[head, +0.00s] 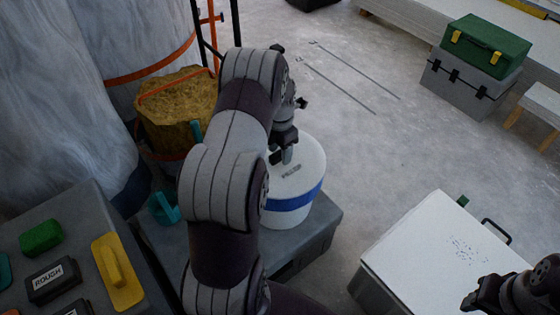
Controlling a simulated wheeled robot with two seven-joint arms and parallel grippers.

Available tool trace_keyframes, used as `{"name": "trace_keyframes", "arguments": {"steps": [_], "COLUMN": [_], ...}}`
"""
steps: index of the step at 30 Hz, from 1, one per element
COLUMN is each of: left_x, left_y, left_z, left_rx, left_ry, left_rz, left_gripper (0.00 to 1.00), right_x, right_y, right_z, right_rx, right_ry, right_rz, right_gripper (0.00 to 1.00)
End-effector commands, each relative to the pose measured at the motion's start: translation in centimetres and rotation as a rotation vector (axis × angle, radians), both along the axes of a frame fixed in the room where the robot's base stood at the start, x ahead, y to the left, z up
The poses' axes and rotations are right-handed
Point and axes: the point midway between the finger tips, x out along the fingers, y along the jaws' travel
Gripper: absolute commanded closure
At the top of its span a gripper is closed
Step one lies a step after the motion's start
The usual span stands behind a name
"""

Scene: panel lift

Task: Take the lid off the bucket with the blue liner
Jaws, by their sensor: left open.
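A white bucket (290,214) with a blue band (297,200) below its rim stands on a grey box. Its round white lid (308,158) is on top and has a small dark label. My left gripper (284,158) is open above the lid and points down at it. I cannot tell whether its fingertips touch the lid. My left arm hides the bucket's left side. My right gripper (472,299) is at the lower right, over the white-topped case, and its fingers are too dark to read.
The grey box (325,225) carries the bucket and a teal item (164,208). A yellow strapped bundle (178,108) stands behind on the left. A white-topped case (420,240) is at the right. A tray (75,215) with colored blocks is at the left. The floor behind the bucket is clear.

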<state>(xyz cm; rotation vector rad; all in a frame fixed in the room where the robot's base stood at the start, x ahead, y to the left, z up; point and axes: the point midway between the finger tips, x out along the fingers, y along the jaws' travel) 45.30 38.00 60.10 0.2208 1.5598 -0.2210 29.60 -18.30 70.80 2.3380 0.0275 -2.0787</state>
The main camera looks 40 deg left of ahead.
Motion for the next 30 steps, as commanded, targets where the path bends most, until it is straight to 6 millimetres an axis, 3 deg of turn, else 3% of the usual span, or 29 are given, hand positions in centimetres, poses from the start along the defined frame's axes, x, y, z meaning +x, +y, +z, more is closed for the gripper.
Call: {"name": "trace_keyframes", "arguments": {"steps": [1, 6, 17, 25, 30], "left_x": [0.0, 0.0, 0.0, 0.1, 0.8], "left_y": [0.0, 0.0, 0.0, -0.1, -4.3], "left_z": [0.1, 0.1, 0.6, 4.9, 7.2], "left_rx": [0.0, 0.0, 0.001, 0.001, 0.0], "left_ry": [0.0, 0.0, -0.001, -0.001, -0.002], "left_rz": [0.0, 0.0, 0.0, -0.001, -0.006], "left_gripper": [0.47, 1.0, 1.0, 1.0, 1.0], "right_x": [0.0, 0.0, 0.0, 0.0, 0.0], "right_y": [0.0, 0.0, 0.0, 0.0, 0.0], "right_z": [0.1, 0.1, 0.3, 2.0, 3.1], "right_rx": [0.0, 0.0, 0.0, 0.0, 0.0], "right_ry": [0.0, 0.0, 0.0, 0.0, 0.0], "right_rz": [0.0, 0.0, 0.0, 0.0, 0.0], "right_gripper": [0.57, 0.57, 0.57, 0.57, 0.57]}}
